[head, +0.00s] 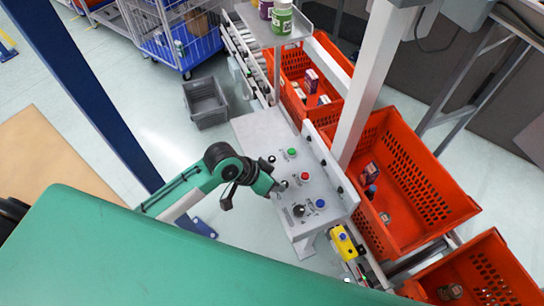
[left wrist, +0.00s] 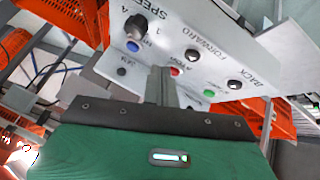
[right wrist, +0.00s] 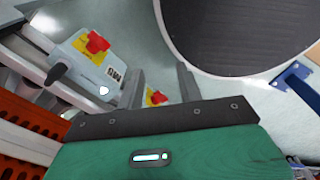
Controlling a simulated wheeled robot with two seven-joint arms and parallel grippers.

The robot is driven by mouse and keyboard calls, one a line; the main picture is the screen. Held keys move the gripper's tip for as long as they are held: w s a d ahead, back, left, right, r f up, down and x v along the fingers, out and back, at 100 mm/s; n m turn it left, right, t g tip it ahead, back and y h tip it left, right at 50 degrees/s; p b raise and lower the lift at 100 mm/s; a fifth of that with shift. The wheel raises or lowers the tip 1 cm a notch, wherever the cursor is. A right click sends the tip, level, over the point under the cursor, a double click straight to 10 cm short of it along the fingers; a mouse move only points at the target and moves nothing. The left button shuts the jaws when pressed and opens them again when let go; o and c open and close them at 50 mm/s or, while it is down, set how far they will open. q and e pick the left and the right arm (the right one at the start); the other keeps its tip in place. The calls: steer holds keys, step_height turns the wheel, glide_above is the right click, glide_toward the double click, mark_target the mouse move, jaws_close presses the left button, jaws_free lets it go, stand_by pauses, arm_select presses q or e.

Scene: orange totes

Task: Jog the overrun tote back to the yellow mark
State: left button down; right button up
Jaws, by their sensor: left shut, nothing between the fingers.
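Orange totes stand in a row on the conveyor in the head view: a far one (head: 345,78), a middle one (head: 432,160) and a near one (head: 505,262) cut by the frame edge. I cannot tell which overran, and no yellow mark is clearly seen. The grey control panel (head: 262,128) carries a red button (left wrist: 175,71), green button (left wrist: 209,93), blue button (left wrist: 132,46), black FORWARD button (left wrist: 191,55), black BACK button (left wrist: 234,84) and SPEED knob (left wrist: 135,27). My left gripper (head: 279,188) is shut and empty over the panel; its fingertips appear near the red button. My right gripper (right wrist: 160,85) is open and empty.
A grey post (head: 365,85) rises between panel and totes. A yellow box (head: 344,243) sits below the panel. A grey crate (head: 206,102) and blue cart (head: 175,35) stand on the floor. The right wrist view shows a grey box (right wrist: 85,72) with a red knob.

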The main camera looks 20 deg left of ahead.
arm_select(q)
steer(key=w+a+r, duration=0.1)
steer(key=w+a, duration=0.1)
steer(key=w, duration=0.4)
step_height(320, 180, up, 4)
steer(key=f+n+h, duration=0.1)
steer(key=n+h, duration=0.1)
glide_above(268, 159)
steer(key=shift+r, duration=0.25)
steer(key=shift+f, duration=0.1)
step_height(268, 159, down, 8)
steer(key=b, duration=0.6)
steer(key=shift+b, duration=0.3)
steer(key=shift+f, duration=0.35)
stand_by(0.6)
steer(key=shift+f+b, duration=0.3)
steer(key=shift+f, duration=0.1)
